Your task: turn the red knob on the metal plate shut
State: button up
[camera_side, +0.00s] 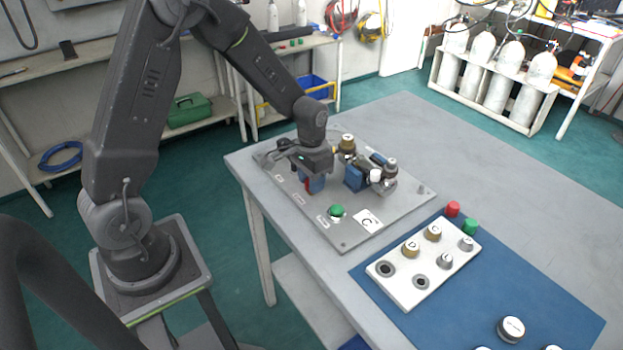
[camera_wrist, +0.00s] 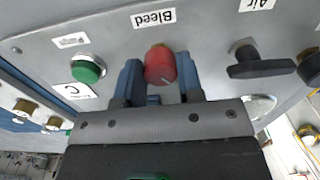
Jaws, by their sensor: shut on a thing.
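The knob's foot is partly hidden.
A green button (camera_side: 337,211) and a "C" card (camera_side: 367,221) are on the plate. A black handle labelled "Air" (camera_wrist: 258,65) stands beside the knob. Brass and grey fittings (camera_side: 348,145) rise behind my gripper. A white block (camera_side: 410,285) with several fittings lies on a blue mat.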

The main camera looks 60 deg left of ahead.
jog(key=m, duration=0.6)
jog(key=shift+m, duration=0.4)
dwell(0.4)
jog(key=o, duration=0.9)
notch_tip(320, 180, up, 14)
jog(key=shift+f, duration=0.1)
jog(key=s+d+r+n+t, duration=0.2)
jog(key=s, duration=0.4)
jog(key=s+d+r+n+t, duration=0.1)
jog(key=s+d+r+n, duration=0.1)
jog(key=s, duration=0.4)
jog(key=s+d+r+n+t, duration=0.2)
jog(key=s+d+r, duration=0.1)
jog(key=s, duration=0.3)
jog(key=shift+d+r+n+t, duration=0.2)
jog(key=shift+r+n+t, duration=0.1)
jog(key=shift+r, duration=0.2)
